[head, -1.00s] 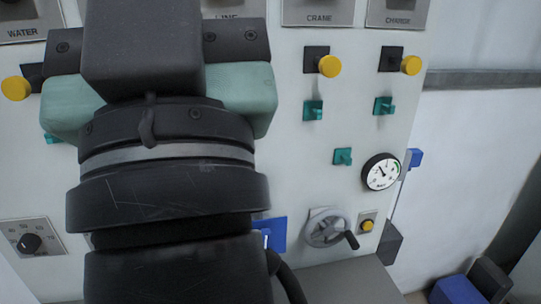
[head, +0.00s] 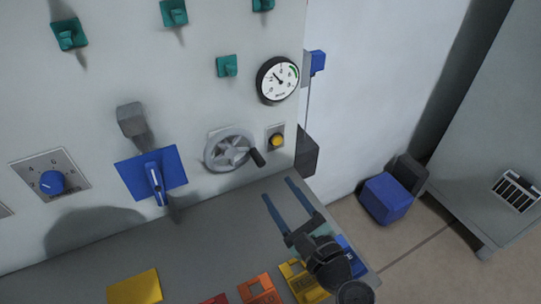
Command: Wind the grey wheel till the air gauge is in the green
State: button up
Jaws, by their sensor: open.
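The round air gauge (head: 277,80) is above and right of the wheel. Its needle points to the upper left, and the green band is at the upper right of the dial, so the needle is outside the green. My gripper (head: 279,189) is open and empty, its two blue fingers pointing up toward the panel. It is below and right of the wheel, apart from the handle.
A yellow button (head: 277,141) is right of the wheel. A blue lever plate (head: 180,164) and a blue dial (head: 51,182) are to the left. Several coloured blocks, one yellow (head: 136,288), lie on the grey ledge (head: 215,230). A blue box (head: 386,199) stands on the floor.

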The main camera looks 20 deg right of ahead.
aim_at(262, 165)
jog(key=shift+m, duration=0.6)
jog(key=w, duration=0.8)
jog(key=w+f, duration=0.1)
jog(key=w, duration=0.3)
jog(key=shift+d+f, duration=0.1)
jog(key=shift+c, duration=0.2)
grip_shut()
